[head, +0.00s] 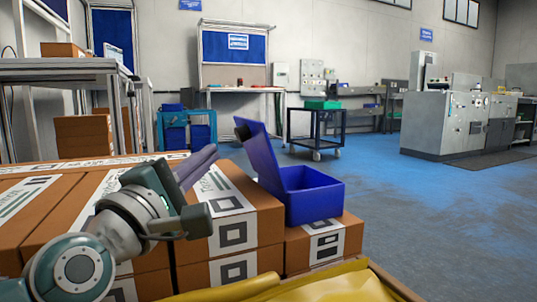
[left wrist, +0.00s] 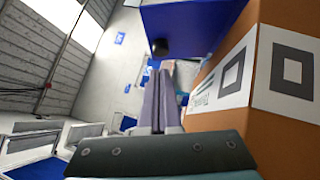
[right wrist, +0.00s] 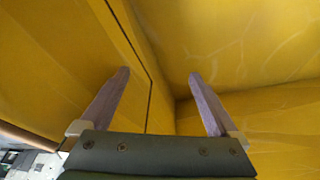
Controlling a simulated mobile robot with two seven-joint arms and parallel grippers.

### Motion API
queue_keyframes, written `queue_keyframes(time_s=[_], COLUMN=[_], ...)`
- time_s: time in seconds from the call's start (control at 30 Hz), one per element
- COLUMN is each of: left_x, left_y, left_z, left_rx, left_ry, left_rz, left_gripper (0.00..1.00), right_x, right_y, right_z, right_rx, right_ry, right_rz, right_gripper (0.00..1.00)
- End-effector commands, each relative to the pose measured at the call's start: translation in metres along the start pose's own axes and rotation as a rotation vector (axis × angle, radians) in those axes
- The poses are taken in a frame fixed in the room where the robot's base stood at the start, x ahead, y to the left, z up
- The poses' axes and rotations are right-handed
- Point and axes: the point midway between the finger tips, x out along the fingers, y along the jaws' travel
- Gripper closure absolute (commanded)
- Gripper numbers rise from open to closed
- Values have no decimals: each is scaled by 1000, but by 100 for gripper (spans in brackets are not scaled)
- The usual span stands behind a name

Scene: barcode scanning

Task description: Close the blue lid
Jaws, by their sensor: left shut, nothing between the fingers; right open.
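The blue lid (head: 259,157) stands open, tilted up to the left, on the left side of the blue box (head: 314,198), with a black piece at its top corner. The box sits on a cardboard carton at the right of the stack. My left gripper (head: 212,152) is shut and empty, to the left of the lid and apart from it. In the left wrist view its fingers (left wrist: 158,68) point past a blue surface (left wrist: 195,25) with a black knob. My right gripper (right wrist: 158,74) is open and empty among yellow surfaces; it does not show in the head view.
Brown cartons (head: 235,205) with white labels lie under and beside my left arm. A yellow container (head: 335,285) is at the front. A dark cart with a green bin (head: 323,105) stands farther back.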

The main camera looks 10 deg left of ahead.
Motion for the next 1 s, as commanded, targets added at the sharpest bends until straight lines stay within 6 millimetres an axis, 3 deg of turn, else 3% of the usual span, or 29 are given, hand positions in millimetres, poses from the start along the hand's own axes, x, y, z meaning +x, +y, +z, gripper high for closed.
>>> queue_keyframes(time_s=[0.1,0.33,0.8,1.0], left_x=[22,48,54,58], left_y=[-2,-2,0,6], left_z=[0,0,1,4], left_rx=[0,0,2,23], left_ry=[0,-1,-1,0], left_rz=[5,1,-2,-24], left_gripper=[100,100,100,100], right_x=[13,23,22,9], right_y=[-1,-1,0,1], right_z=[4,7,6,2], right_rx=[1,0,-2,-5], right_ry=[0,1,3,2], right_rz=[-1,0,2,4], right_gripper=[4,4,4,4])
